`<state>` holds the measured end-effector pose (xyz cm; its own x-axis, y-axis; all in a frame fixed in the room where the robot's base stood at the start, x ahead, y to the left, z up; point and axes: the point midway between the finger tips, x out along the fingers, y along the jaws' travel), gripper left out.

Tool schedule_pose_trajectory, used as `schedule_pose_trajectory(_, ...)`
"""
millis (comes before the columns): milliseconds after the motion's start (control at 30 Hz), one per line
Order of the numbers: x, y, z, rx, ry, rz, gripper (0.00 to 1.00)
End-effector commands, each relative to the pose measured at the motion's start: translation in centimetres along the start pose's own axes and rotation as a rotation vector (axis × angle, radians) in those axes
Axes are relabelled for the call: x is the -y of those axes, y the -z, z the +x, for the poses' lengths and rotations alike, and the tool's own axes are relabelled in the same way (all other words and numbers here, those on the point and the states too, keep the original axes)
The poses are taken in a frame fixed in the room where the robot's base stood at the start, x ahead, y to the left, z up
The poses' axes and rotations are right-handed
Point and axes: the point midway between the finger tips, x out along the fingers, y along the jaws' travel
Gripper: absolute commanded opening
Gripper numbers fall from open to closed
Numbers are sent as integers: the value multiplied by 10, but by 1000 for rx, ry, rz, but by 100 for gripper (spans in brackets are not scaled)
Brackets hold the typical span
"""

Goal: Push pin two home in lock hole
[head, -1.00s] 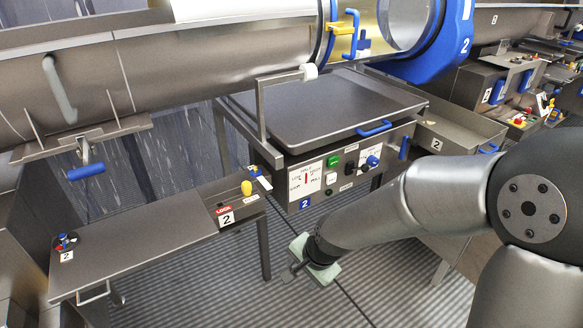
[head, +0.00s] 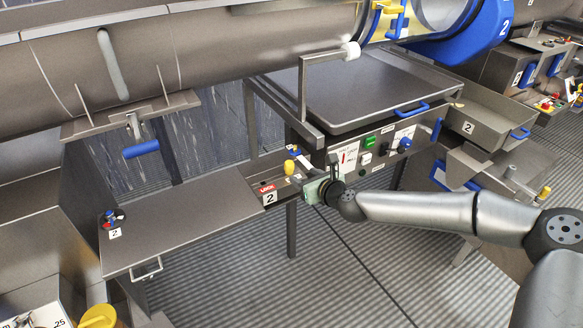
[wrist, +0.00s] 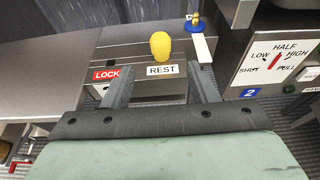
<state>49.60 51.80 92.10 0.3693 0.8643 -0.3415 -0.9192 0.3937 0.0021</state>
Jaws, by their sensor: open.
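Pin two shows as a yellow knob (head: 290,167) standing at the right end of the low bench, by the plate numbered 2. In the wrist view the yellow knob (wrist: 161,46) stands upright just behind the REST label (wrist: 162,70). The red LOCK label (wrist: 107,75) is to its left; I cannot make out the lock hole clearly. My gripper (wrist: 163,82) is open and empty, its two fingers spread to either side of the knob's line but short of it. In the head view my gripper (head: 308,181) is close to the knob's right.
A blue-and-brass fitting with a white tag (wrist: 197,28) stands behind and right of the knob. The control box (head: 375,150) is close on the right. A red-and-blue knob (head: 110,216) is at the bench's far left. The bench top (head: 180,220) is otherwise clear.

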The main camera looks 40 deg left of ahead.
Motion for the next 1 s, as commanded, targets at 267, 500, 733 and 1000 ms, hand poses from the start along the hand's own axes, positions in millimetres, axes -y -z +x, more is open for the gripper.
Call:
schedule_pose_trajectory(267, -1, -1, 48, -1, -2, -1, 53)
schedule_pose_trajectory(500, 0, 0, 65, -2, -1, -2, 53)
schedule_pose_trajectory(733, 0, 2, 99, -1, -1, -3, 53)
schedule_pose_trajectory(1000, 1, 4, 107, -2, -1, -2, 53)
